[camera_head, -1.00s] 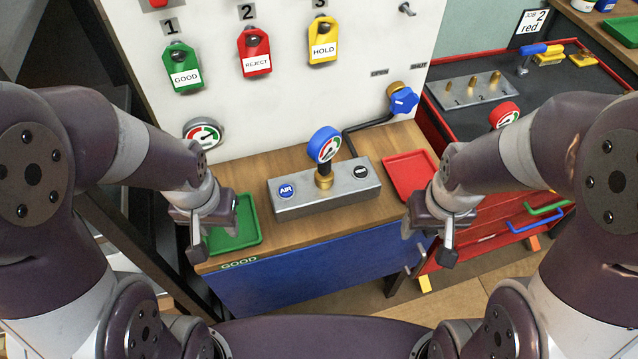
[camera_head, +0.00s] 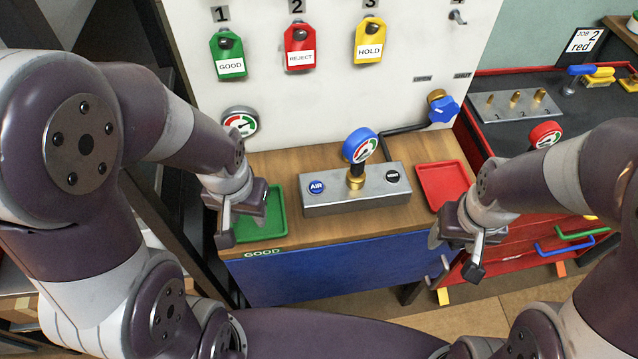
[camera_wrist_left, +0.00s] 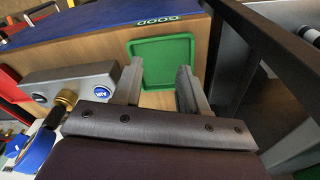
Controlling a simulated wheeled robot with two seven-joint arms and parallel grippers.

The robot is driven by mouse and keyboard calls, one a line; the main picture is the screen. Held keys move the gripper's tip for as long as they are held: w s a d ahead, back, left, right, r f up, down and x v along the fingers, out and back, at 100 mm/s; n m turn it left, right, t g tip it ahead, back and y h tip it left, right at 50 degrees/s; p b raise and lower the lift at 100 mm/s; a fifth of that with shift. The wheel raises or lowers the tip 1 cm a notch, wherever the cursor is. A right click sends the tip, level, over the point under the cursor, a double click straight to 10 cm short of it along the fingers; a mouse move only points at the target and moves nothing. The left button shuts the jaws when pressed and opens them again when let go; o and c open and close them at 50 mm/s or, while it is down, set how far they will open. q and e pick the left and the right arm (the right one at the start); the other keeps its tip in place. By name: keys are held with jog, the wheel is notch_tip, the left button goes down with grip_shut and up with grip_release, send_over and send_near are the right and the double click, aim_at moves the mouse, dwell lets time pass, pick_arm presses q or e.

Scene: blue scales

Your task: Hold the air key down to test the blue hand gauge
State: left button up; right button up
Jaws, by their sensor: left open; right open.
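The blue hand gauge (camera_head: 361,146) stands upright on a brass fitting in the top of a grey metal block on the wooden bench. The round blue AIR key (camera_head: 316,187) is on the left of the block's top; it also shows in the left wrist view (camera_wrist_left: 102,91). A dark key (camera_head: 392,175) is on the right. My left gripper (camera_head: 243,222) is open and empty over the green tray (camera_head: 276,218), left of the block. In the left wrist view its fingers (camera_wrist_left: 158,88) are apart. My right gripper (camera_head: 458,252) is open and empty at the bench's front right, near the red tray (camera_head: 443,184).
A second gauge (camera_head: 240,121) is on the white panel, below green, red and yellow tags. A blue valve knob (camera_head: 444,109) with a black hose is behind the block. A red tool cabinet (camera_head: 510,258) stands to the right.

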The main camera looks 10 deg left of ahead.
dwell(0.4)
pick_arm(q)
grip_shut()
dwell(1.5)
